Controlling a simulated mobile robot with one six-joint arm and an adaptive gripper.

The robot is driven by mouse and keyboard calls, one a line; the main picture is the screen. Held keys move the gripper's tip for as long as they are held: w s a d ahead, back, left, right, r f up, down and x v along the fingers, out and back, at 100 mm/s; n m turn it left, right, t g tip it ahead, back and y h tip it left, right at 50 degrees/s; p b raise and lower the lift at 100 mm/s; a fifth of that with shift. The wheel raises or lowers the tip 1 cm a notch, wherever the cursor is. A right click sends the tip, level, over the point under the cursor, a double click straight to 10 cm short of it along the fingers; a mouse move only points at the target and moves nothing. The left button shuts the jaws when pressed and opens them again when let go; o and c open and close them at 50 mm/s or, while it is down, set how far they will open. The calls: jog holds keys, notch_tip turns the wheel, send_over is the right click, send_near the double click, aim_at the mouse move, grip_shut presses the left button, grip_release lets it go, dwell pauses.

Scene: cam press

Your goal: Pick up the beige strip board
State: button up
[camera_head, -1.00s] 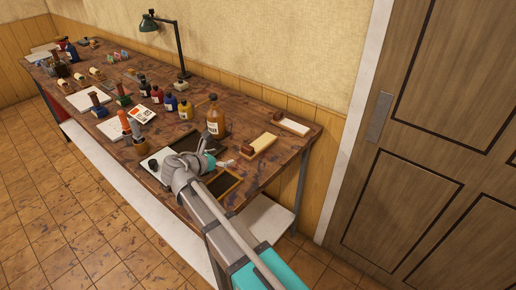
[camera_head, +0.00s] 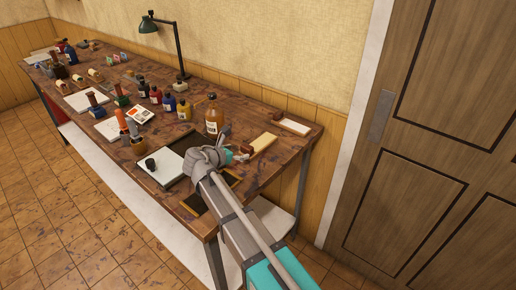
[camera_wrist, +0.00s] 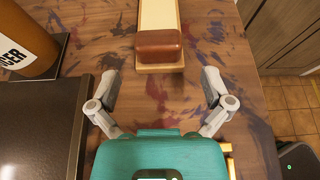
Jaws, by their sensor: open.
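The beige strip board (camera_head: 264,142) lies flat near the right end of the workbench, with a brown block at its near end. In the wrist view the board (camera_wrist: 158,14) runs away from me at top centre, and the brown block (camera_wrist: 160,46) sits across it. My gripper (camera_wrist: 159,84) is open and empty, its fingers spread wider than the block and a little short of it. In the head view my gripper (camera_head: 239,154) is just left of the board's near end, and my arm hides part of the bench.
A large amber bottle (camera_head: 214,116) stands left of the gripper. A dark panel (camera_wrist: 35,125) lies on the left in the wrist view. A white board with a brown block (camera_head: 293,126) lies farther right. The bench's right edge is close, with floor beyond it.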

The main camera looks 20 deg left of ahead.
aim_at(245, 148)
jog(key=shift+b+x, duration=0.95)
jog(key=shift+x, duration=1.65)
jog(key=shift+r, duration=0.1)
jog(key=c, duration=1.1)
jog(key=shift+r, duration=0.25)
jog(key=shift+c, duration=0.2)
